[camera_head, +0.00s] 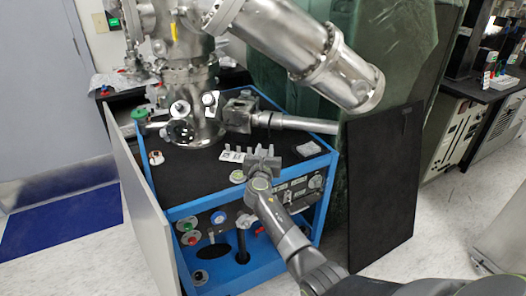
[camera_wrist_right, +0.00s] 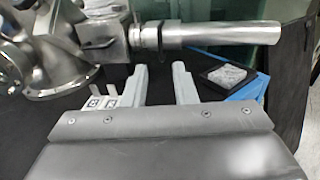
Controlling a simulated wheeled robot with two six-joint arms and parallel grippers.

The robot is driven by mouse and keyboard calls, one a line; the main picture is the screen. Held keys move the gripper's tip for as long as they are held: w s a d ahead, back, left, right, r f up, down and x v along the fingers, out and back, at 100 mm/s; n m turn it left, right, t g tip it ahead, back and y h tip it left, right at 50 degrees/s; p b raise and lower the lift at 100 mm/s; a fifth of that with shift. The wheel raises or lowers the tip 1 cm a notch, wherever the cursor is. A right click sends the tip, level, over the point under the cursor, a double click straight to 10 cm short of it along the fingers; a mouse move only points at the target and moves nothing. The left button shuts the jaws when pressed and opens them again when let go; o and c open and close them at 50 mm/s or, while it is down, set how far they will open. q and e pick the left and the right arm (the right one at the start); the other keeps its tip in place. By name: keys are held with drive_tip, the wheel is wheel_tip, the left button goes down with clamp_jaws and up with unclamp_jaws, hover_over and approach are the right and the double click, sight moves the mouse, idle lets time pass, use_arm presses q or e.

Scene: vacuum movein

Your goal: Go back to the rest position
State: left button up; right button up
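My right gripper (camera_head: 263,152) reaches in from the lower right over the front of the blue-framed cart's black top (camera_head: 190,165). In the right wrist view its two fingers (camera_wrist_right: 160,78) stand apart with nothing between them, so it is open and empty. The steel vacuum chamber (camera_head: 192,105) rises from the cart behind the gripper. A horizontal steel tube (camera_head: 295,122) sticks out from it to the right, beyond the fingertips, and also shows in the right wrist view (camera_wrist_right: 210,36). A small white labelled piece (camera_head: 232,156) lies just left of the gripper. My left gripper is out of view.
A large steel cylinder (camera_head: 315,60) hangs over the cart's right side. A black panel (camera_head: 385,185) stands to the right, in front of a green covered bulk (camera_head: 400,50). A light panel (camera_head: 140,205) stands at the cart's left. Knobs and gauges (camera_head: 220,217) line the cart's front.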

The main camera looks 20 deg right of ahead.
drive_tip(key=s+d+f+m+g+y, duration=0.1)
drive_tip(key=s+f+m+g+y, duration=0.2)
drive_tip(key=s+f, duration=0.65)
drive_tip(key=s+f+m+g, duration=0.2)
drive_tip(key=s+f+m, duration=0.3)
drive_tip(key=f, duration=1)
drive_tip(key=s+d+f+m+g+y, duration=0.1)
drive_tip(key=s+f+m+g+y, duration=0.2)
drive_tip(key=s+f, duration=0.7)
drive_tip(key=s+f+m+g, duration=0.2)
drive_tip(key=s+f+m, duration=0.4)
drive_tip(key=s, duration=0.8)
drive_tip(key=s+a+f+m+g+y, duration=0.1)
drive_tip(key=s+f+m, duration=0.6)
drive_tip(key=s, duration=0.7)
drive_tip(key=s+f+m+g, duration=0.3)
drive_tip(key=s+f+m, duration=0.3)
drive_tip(key=s, duration=0.8)
drive_tip(key=shift+a+f+m+g+y, duration=0.25)
drive_tip(key=shift+a+m+g+y, duration=0.05)
drive_tip(key=shift+a+m+y, duration=0.1)
